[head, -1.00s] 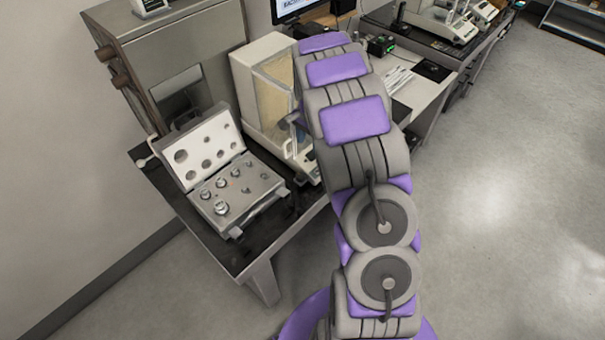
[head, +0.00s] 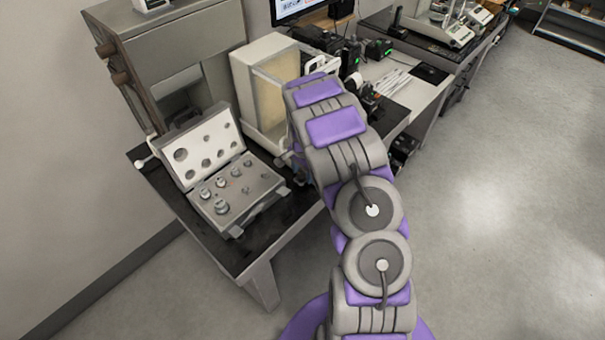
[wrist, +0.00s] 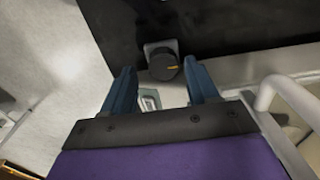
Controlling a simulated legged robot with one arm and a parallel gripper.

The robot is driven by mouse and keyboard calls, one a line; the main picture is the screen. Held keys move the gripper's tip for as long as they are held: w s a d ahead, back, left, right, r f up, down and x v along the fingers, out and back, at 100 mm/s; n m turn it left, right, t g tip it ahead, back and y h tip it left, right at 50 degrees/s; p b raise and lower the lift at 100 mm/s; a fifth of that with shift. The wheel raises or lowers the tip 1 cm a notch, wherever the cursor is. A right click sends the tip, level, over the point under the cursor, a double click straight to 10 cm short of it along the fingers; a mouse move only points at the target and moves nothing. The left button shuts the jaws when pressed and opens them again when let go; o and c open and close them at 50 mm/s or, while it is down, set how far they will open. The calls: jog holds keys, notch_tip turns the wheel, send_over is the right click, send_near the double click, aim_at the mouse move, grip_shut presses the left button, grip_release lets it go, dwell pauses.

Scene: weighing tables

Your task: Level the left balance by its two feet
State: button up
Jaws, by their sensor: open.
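The left balance (head: 262,62) is a tall pale cabinet with a tan front panel on the dark table, beside the weight case. My arm covers its lower right part, and its feet are hidden in the head view.
An open weight case (head: 237,193) with several metal weights stands at the table's front left. A white curved handle or rail (wrist: 285,100) lies close right of the fingers. A monitor (head: 300,8) and small black devices stand behind. The floor at right is clear.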

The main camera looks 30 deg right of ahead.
jog(key=shift+s+a+f, duration=0.1)
jog(key=shift+a+f, duration=0.3)
jog(key=shift+a, duration=0.15)
jog(key=shift+w+a+f, duration=0.1)
jog(key=shift+w, duration=0.1)
jog(key=shift+c, duration=0.2)
jog(key=c, duration=1)
jog(key=shift+r+n+p, duration=0.35)
jog(key=shift+n+p, duration=0.3)
jog(key=shift+n, duration=0.15)
jog(key=shift+d+f+n+p, duration=0.2)
jog(key=shift+n+p, duration=0.1)
jog(key=shift+n, duration=0.5)
jog(key=o, duration=1)
jog(key=shift+o, duration=0.2)
jog(key=shift+r, duration=0.1)
